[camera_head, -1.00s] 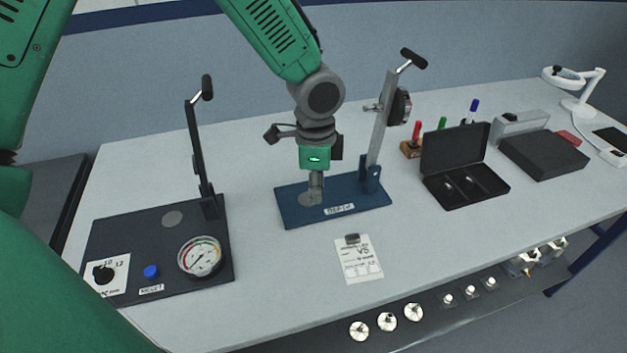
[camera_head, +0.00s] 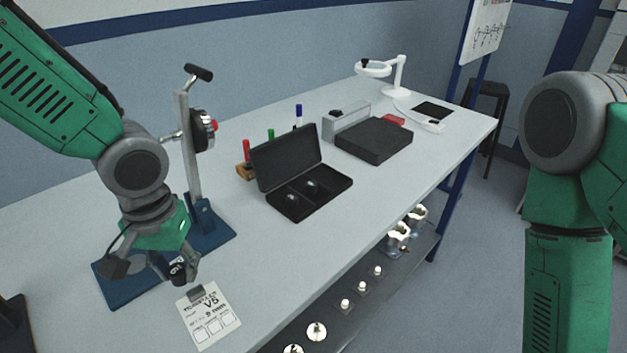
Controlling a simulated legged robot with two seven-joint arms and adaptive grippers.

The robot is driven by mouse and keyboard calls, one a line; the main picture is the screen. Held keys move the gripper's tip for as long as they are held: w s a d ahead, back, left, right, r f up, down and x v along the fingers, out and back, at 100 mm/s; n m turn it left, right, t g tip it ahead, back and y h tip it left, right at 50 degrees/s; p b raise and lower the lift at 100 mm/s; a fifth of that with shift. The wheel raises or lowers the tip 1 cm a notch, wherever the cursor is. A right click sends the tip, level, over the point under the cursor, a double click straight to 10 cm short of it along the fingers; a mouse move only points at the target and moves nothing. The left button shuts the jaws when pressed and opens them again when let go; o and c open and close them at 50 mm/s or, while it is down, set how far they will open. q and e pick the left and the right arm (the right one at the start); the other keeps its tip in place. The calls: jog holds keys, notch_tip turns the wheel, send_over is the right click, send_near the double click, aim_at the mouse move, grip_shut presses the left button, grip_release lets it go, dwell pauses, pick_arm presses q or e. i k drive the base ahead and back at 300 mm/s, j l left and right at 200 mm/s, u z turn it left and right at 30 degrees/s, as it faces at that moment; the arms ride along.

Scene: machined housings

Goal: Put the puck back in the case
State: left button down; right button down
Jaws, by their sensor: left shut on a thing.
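My left gripper (camera_head: 178,274) is shut and points down over the near edge of the blue press stand's base (camera_head: 122,292). What it grips, which I take to be the puck, is mostly hidden by the fingers, so its shape is unclear. The black case (camera_head: 288,158) stands open to the right of the gripper, lid raised at the back. Its tray has two compartments with small shiny round items in them. The gripper is well apart from the case. My right arm shows at the right edge, but its gripper is out of view.
A paper card (camera_head: 208,318) with a clip lies in front of the stand. Markers in a wooden holder (camera_head: 245,172) stand behind the case. A closed black box (camera_head: 374,140), a grey box (camera_head: 345,117) and a magnifier lamp (camera_head: 398,75) are farther right. A lower shelf holds several parts.

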aim_at(332, 180)
jog(key=i+l+u, duration=0.1)
jog(key=l, duration=0.25)
jog(key=i+l, duration=0.3)
jog(key=i+l+u, duration=0.15)
jog(key=l, duration=0.2)
jog(key=i+l+u, duration=0.1)
jog(key=l, duration=0.3)
jog(key=i+l, duration=0.25)
jog(key=l, duration=0.15)
jog(key=i+l+u, duration=0.15)
jog(key=l, duration=0.2)
